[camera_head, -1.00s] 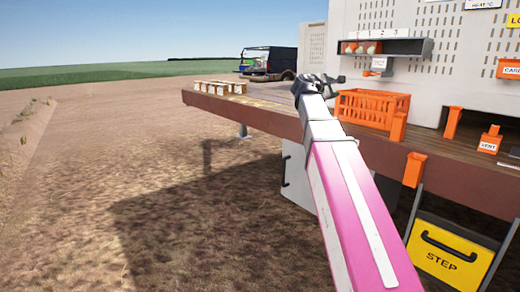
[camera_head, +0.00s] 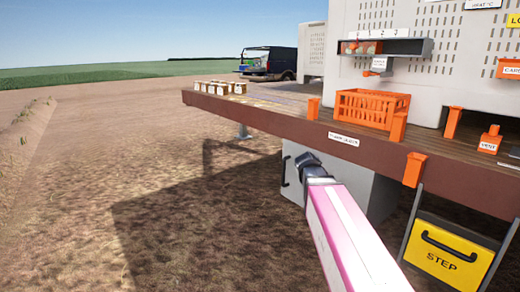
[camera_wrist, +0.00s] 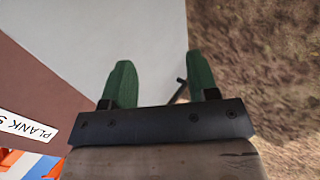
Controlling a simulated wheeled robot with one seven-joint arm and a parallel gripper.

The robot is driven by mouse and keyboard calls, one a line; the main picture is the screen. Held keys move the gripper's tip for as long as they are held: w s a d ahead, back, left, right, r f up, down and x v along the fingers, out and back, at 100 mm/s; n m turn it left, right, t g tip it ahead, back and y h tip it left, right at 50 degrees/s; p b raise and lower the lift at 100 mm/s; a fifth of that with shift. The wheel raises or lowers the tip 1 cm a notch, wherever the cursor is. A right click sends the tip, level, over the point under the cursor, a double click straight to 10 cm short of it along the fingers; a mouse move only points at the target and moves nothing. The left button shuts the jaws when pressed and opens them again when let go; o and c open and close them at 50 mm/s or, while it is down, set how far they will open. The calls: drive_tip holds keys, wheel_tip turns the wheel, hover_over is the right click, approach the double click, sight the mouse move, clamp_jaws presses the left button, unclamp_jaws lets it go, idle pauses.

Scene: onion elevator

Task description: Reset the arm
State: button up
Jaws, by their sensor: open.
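My arm reaches up from the lower right of the head view, and its dark end shows in front of the pale cabinet (camera_head: 372,192) under the platform, below the platform's edge. The jaws are not clear in that view. In the wrist view my gripper (camera_wrist: 162,85) has two green fingers set wide apart, with nothing between them but the pale surface behind and a dark handle (camera_wrist: 181,90) near the right finger.
The wooden platform (camera_head: 270,124) runs across above my arm's end. On it stand an orange crate (camera_head: 372,108), several orange posts and small boxes (camera_head: 220,88). A yellow STEP box (camera_head: 445,255) hangs at lower right. Open ground lies to the left.

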drive_tip(key=s+a+f+m+g+y, duration=0.2)
drive_tip(key=s+a+f+m+y, duration=0.1)
drive_tip(key=s+f, duration=0.5)
drive_tip(key=s+a+f+m+g+y, duration=0.2)
drive_tip(key=s+f, duration=0.7)
drive_tip(key=f, duration=0.5)
drive_tip(key=shift+a+m+g+y, duration=0.4)
drive_tip(key=shift+a+m+g, duration=0.25)
drive_tip(key=shift+m, duration=0.55)
